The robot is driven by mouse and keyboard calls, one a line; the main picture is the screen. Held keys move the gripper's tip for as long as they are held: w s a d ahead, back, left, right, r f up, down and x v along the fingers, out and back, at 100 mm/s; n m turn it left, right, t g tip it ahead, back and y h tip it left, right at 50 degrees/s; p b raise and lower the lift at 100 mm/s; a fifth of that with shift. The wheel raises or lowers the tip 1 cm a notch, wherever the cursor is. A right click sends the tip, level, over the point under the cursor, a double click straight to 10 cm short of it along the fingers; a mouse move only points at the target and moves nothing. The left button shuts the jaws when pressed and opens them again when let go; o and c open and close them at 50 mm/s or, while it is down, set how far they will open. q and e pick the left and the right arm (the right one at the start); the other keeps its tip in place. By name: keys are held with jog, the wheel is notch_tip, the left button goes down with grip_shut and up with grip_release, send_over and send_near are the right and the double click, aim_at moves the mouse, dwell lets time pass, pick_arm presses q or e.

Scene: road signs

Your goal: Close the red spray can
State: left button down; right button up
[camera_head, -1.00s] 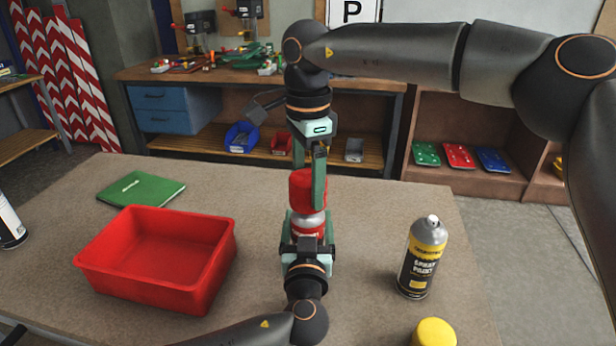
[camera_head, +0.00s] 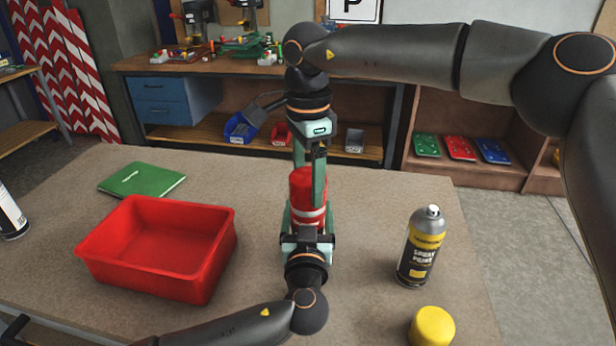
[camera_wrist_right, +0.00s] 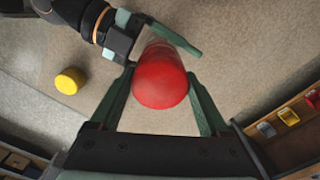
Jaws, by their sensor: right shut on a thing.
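The red spray can (camera_head: 308,217) stands upright over the table in the head view, with its red cap (camera_head: 301,182) on top. No silver shoulder shows between cap and can. My right gripper (camera_head: 309,193) comes from above and is shut on the cap, one finger on each side. The right wrist view shows the round cap top (camera_wrist_right: 160,82) between its fingers (camera_wrist_right: 161,88). My left gripper (camera_head: 308,214) comes from the near side and is shut around the can body, which it partly hides. Whether the can's base touches the table is hidden.
A red bin (camera_head: 160,285) stands left, with a green book (camera_head: 142,179) behind it. A yellow-and-black spray paint can (camera_head: 420,250) stands uncapped at right, a yellow cap (camera_head: 432,327) near it. Another can (camera_head: 10,215) is at the left edge. The far right tabletop is clear.

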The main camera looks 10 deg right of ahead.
jog(key=shift+f, duration=0.65)
jog(key=o, duration=1.1)
jog(key=shift+o, duration=0.2)
jog(key=shift+r, duration=0.15)
notch_tip(320, 180, up, 12)
jog(key=shift+f, duration=0.1)
pick_arm(q)
grip_release()
jog(key=shift+s, duration=0.15)
pick_arm(e)
jog(key=shift+f, duration=0.1)
